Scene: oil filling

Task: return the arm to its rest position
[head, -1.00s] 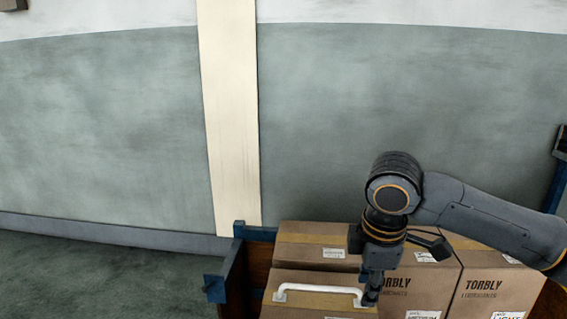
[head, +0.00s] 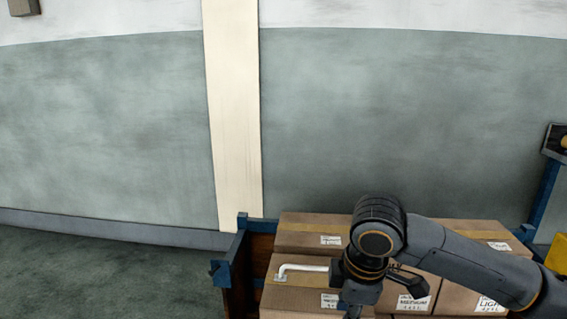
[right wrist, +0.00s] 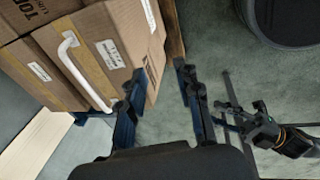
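My right arm comes in from the right in the head view, and its gripper (head: 352,308) points down in front of the boxes, its tips cut off by the bottom edge. In the right wrist view the right gripper (right wrist: 158,100) has its two blue fingers apart, with only floor between them. A white handle (head: 300,267) is fixed on a cardboard box; the handle also shows in the right wrist view (right wrist: 78,72), left of the fingers and apart from them. My left arm is out of the head view; a dark gripper (right wrist: 232,112), apparently my left, shows at the right of the wrist view, its opening unclear.
Several cardboard boxes (head: 305,236) stand close together in a crate with blue corner posts (head: 232,262), right under and behind my right arm. A blue stand (head: 546,190) is at the right edge. A dark round object (right wrist: 288,18) is at the top right of the wrist view. Floor at left is clear.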

